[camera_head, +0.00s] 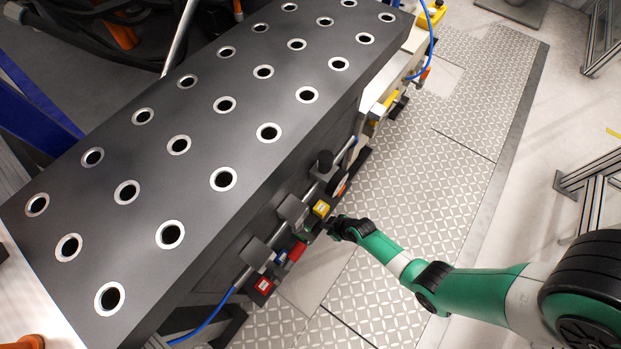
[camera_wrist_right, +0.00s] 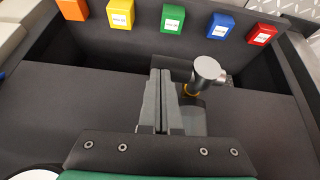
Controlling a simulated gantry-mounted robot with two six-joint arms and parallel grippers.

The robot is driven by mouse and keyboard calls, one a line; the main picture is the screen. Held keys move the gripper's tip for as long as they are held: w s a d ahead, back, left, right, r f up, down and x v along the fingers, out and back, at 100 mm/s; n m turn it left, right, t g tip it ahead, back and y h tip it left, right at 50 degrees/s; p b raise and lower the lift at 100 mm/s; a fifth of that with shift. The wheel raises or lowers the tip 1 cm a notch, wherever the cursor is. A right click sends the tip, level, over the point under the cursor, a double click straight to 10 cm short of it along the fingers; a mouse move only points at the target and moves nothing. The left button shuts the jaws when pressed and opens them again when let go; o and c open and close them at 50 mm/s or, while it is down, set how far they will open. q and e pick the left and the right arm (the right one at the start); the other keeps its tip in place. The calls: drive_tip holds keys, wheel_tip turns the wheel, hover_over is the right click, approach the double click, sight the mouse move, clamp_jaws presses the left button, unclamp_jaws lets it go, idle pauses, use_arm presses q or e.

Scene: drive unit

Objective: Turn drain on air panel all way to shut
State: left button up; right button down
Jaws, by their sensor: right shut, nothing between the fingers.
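The air panel's fittings run along the side of the black perforated table in the head view, with a yellow block (camera_head: 321,208) and a red block (camera_head: 264,286) among them. My right gripper (camera_head: 335,229) is at this row, beside the yellow block; its fingers are hard to make out there. In the right wrist view my right gripper (camera_wrist_right: 161,74) is shut and empty. A silver round-headed knob (camera_wrist_right: 208,71) with an orange-yellow ring stands just right of the fingertips, apart from them. I cannot tell which fitting is the drain. My left gripper is not in view.
The right wrist view shows orange (camera_wrist_right: 72,9), yellow (camera_wrist_right: 120,13), green (camera_wrist_right: 172,19), blue (camera_wrist_right: 221,25) and red (camera_wrist_right: 262,33) tags along the dark wall. A blue hose (camera_head: 207,322) hangs below the table (camera_head: 200,205). The patterned floor (camera_head: 440,160) right of the table is mostly clear.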

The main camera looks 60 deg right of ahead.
drive_tip(key=shift+s+f, duration=0.5)
drive_tip(key=shift+f, duration=0.05)
wheel_tip(320, 180, up, 6)
drive_tip(key=p, duration=0.5)
drive_tip(key=s+d+r+p, duration=0.1)
drive_tip(key=s+d+r, duration=0.1)
drive_tip(key=s+d, duration=0.3)
drive_tip(key=d, duration=0.3)
drive_tip(key=shift+r, duration=0.1)
